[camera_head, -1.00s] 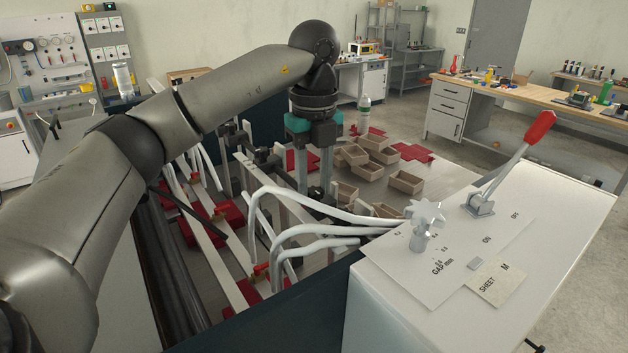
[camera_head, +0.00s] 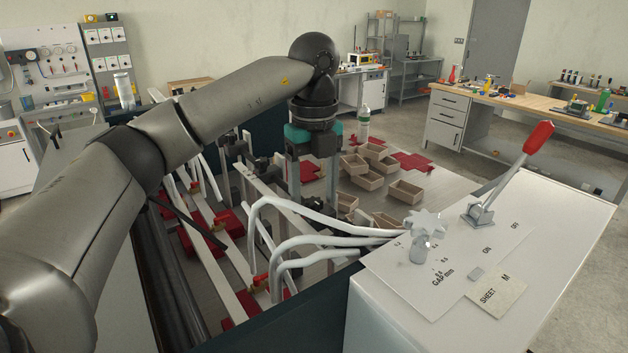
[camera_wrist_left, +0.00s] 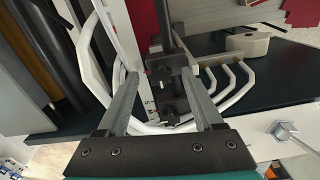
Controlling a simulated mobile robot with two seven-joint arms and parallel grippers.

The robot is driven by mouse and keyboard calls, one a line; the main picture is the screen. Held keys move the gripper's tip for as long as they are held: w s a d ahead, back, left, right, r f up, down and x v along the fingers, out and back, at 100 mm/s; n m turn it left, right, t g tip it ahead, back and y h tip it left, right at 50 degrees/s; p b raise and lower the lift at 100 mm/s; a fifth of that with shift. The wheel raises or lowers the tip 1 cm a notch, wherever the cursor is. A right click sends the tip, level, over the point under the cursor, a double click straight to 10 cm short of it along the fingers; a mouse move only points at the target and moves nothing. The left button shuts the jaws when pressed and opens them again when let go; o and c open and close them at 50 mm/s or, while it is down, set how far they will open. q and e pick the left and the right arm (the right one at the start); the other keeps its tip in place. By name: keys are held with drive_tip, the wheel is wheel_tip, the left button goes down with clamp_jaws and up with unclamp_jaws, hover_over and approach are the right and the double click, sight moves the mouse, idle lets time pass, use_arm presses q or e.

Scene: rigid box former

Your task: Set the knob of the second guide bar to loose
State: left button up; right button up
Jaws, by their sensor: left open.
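My left gripper (camera_head: 312,198) points down over the former bed, its two fingers spread and empty. In the left wrist view its fingertips (camera_wrist_left: 158,73) are on either side of a black clamp with a dark knob-like part (camera_wrist_left: 168,88), apart from it. Pale guide bars (camera_head: 228,272) run along the bed with black clamps (camera_head: 262,168) on them. A white bar (camera_wrist_left: 122,32) also shows left of the clamp in the left wrist view. Which knob belongs to the second bar, and how it is set, I cannot tell. My right gripper is out of view.
Curved white tubes (camera_head: 300,238) rise between the bars and the white control console (camera_head: 390,318), close to the gripper. The console carries a red-handled lever (camera_head: 539,137) and a star-shaped knob (camera_head: 425,222). Several small cardboard boxes (camera_head: 404,191) lie right of the gripper.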

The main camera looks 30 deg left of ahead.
sight(314, 201)
use_arm(q)
drive_tip(key=shift+r, duration=0.3)
wheel_tip(314, 201, up, 15)
drive_tip(key=p, duration=0.3)
drive_tip(key=shift+f+p, duration=0.2)
drive_tip(key=shift+p, duration=0.1)
drive_tip(key=shift+s+f, duration=0.1)
